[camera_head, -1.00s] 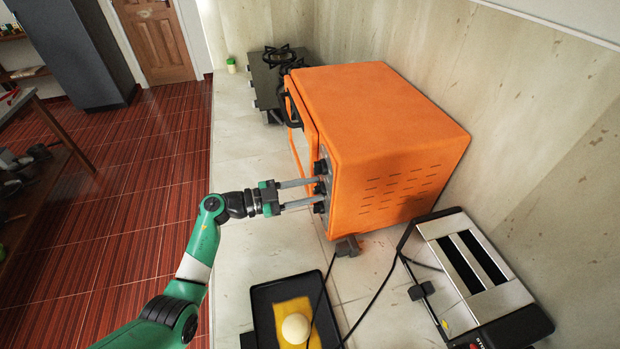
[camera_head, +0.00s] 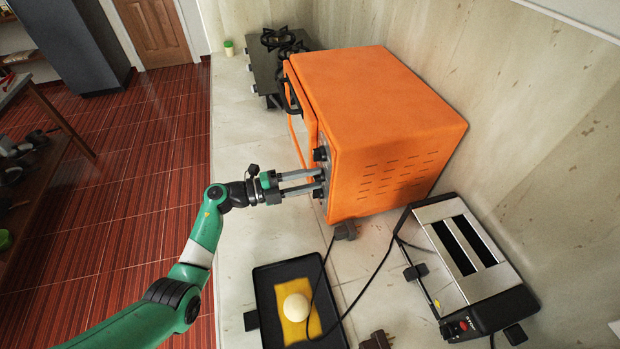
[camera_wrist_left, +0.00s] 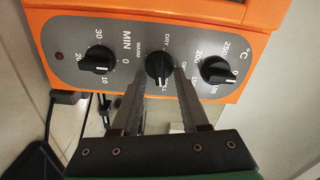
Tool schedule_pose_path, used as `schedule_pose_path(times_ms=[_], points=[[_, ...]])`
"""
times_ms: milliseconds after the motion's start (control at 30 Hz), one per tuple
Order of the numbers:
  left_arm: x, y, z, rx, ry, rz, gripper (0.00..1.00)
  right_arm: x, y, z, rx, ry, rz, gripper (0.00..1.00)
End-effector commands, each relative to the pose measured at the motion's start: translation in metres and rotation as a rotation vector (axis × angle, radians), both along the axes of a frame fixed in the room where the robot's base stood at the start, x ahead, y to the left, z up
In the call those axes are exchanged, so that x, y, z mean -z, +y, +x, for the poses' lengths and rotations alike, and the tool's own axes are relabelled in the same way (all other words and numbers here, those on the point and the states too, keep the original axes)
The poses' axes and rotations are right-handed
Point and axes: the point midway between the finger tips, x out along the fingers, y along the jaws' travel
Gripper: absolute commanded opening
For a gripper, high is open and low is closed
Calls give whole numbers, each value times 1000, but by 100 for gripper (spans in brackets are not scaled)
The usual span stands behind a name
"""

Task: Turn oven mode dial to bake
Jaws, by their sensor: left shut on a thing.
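The orange oven (camera_head: 385,125) stands on the counter, its control panel facing left toward my left arm. In the left wrist view the grey panel (camera_wrist_left: 130,52) carries three black dials in a row. The middle one, the mode dial (camera_wrist_left: 158,66), has printed words around it, partly readable as "WARM" and "DRY"; other labels are hidden or too small. My left gripper (camera_head: 321,182) reaches the panel from the left, its two fingers on either side of the mode dial and shut on it; it also shows in the left wrist view (camera_wrist_left: 158,86). My right gripper is not in view.
The timer dial (camera_wrist_left: 97,60) and temperature dial (camera_wrist_left: 216,69) sit close on either side of the fingers. Below the oven are a black tray (camera_head: 262,318) with a pale round item and a toaster (camera_head: 497,305) with cables. A gas stove (camera_head: 264,72) stands behind.

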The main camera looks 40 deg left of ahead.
Motion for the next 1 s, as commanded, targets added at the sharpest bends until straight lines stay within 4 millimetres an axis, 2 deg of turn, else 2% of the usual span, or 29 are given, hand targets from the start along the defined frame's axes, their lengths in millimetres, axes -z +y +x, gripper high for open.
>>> schedule_pose_path(times_ms=[1000], points=[[11, 3, 1, -2, -463, 789, 0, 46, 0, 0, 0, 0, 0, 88]])
